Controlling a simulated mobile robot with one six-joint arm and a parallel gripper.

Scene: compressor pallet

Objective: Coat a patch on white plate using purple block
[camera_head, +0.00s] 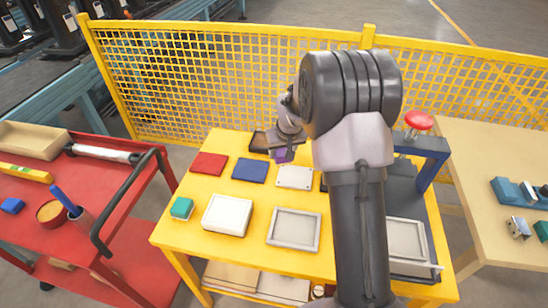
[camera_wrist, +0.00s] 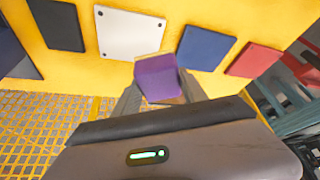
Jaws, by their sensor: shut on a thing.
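The white plate (camera_head: 295,176) lies flat on the yellow table, with dark dots at its corners; it also shows in the wrist view (camera_wrist: 128,33). The purple block (camera_wrist: 157,78) is between the fingers of my gripper (camera_wrist: 158,92), which is shut on it. In the head view the purple block (camera_head: 283,155) shows small under my gripper (camera_head: 284,148), just beyond the plate's far edge. In the wrist view the block overlaps the plate's near edge. I cannot tell whether it touches anything below. No coat shows on the visible part of the plate.
Blue plate (camera_head: 250,170) and red plate (camera_head: 209,163) lie left of the white plate. A white box (camera_head: 228,215), a green-topped block (camera_head: 181,208) and a grey tray (camera_head: 294,229) stand nearer. A yellow mesh fence (camera_head: 230,75) runs behind the table. My arm hides the table's right part.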

